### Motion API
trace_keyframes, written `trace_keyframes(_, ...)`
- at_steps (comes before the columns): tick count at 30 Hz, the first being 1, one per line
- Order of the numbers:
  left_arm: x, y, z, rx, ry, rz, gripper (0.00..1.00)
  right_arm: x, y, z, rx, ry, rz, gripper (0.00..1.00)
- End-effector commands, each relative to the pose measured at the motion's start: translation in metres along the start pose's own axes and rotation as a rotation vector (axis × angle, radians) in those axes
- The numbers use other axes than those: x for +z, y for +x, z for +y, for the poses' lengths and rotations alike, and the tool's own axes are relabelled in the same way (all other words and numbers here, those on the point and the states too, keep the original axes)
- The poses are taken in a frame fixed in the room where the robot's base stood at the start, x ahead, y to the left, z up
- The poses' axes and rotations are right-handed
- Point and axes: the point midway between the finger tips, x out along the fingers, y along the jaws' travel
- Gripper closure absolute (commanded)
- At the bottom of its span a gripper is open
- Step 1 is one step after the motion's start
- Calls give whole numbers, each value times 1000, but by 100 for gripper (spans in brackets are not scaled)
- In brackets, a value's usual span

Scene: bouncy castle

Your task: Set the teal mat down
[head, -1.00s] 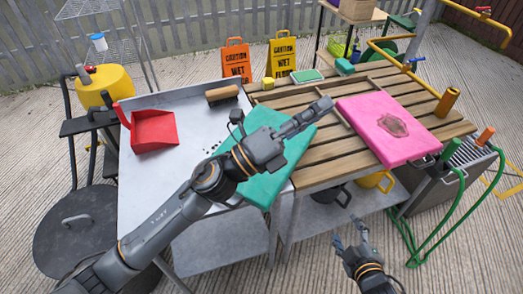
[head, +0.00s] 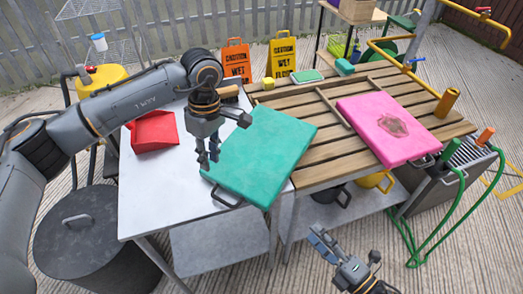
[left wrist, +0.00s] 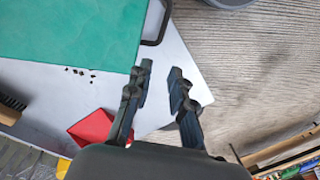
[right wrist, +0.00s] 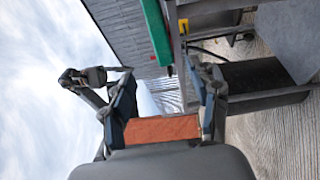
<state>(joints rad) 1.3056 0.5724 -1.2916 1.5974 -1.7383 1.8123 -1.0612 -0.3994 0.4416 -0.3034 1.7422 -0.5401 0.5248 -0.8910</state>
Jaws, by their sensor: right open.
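The teal mat (head: 262,150) lies flat across the grey metal table (head: 165,205) and the left end of the slatted wooden bench (head: 330,172). Its black handle (head: 226,198) is at the near-left edge. My left gripper (head: 208,164) points down over the metal table, just left of the mat. In the left wrist view my left gripper (left wrist: 161,70) is open and empty, with the mat (left wrist: 70,30) beyond it at upper left. My right gripper (head: 322,240) is open, in front of the bench and low; it also shows in the right wrist view (right wrist: 168,85).
A pink mat (head: 385,128) with a brown stain lies on the bench's right part. A red dustpan (head: 152,131) and a brush (head: 228,91) are on the metal table. Dark crumbs (left wrist: 80,72) lie beside the teal mat. A black lidded bin (head: 75,225) stands at left.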

Motion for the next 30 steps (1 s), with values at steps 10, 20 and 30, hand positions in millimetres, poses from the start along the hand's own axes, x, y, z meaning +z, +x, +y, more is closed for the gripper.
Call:
trace_keyframes(10, 1, 7, 0, -1, 0, -4, 79, 1, 7, 0, 1, 2, -2, 40)
trace_keyframes(20, 2, 64, -1, -3, 0, -6, 79, 1, 64, 2, 4, 1, -2, 40)
trace_keyframes(30, 2, 122, 0, -1, 0, -6, 79, 1, 122, 1, 1, 3, -2, 40)
